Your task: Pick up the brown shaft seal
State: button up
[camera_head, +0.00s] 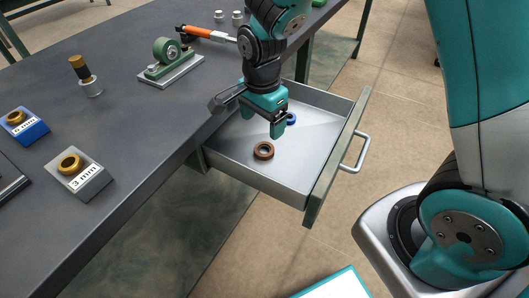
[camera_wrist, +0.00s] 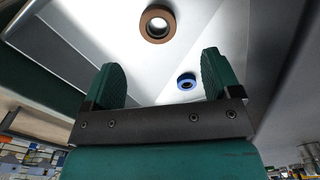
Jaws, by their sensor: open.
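The brown shaft seal (camera_head: 263,150) is a thick ring lying flat on the floor of the open drawer (camera_head: 297,200). In the wrist view the brown seal (camera_wrist: 157,24) shows at the top, beyond the fingertips. My gripper (camera_head: 278,128) hangs over the drawer, above and a little behind the brown seal in the head view. Its two green fingers (camera_wrist: 160,75) are apart with nothing between them. A smaller blue ring (camera_head: 291,118) lies in the drawer to the right of my gripper, and it also shows in the wrist view (camera_wrist: 187,81), nearer the right finger.
The drawer's side walls and front panel with its handle (camera_head: 355,153) surround the seals. On the dark bench stand a grey "3 mm" block (camera_head: 88,183), a blue block (camera_head: 27,130), a green fixture (camera_head: 168,68) and an orange-handled tool (camera_head: 197,32). The drawer's near floor is clear.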

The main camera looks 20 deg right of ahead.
aim_at(263, 150)
jog(key=f, duration=0.4)
jog(key=f+b, duration=0.1)
jog(key=f, duration=0.3)
jog(key=shift+s+a+f, duration=0.1)
jog(key=shift+s+f, duration=0.1)
jog(key=shift+f, duration=0.15)
jog(key=c, duration=1)
jog(key=shift+r, duration=0.15)
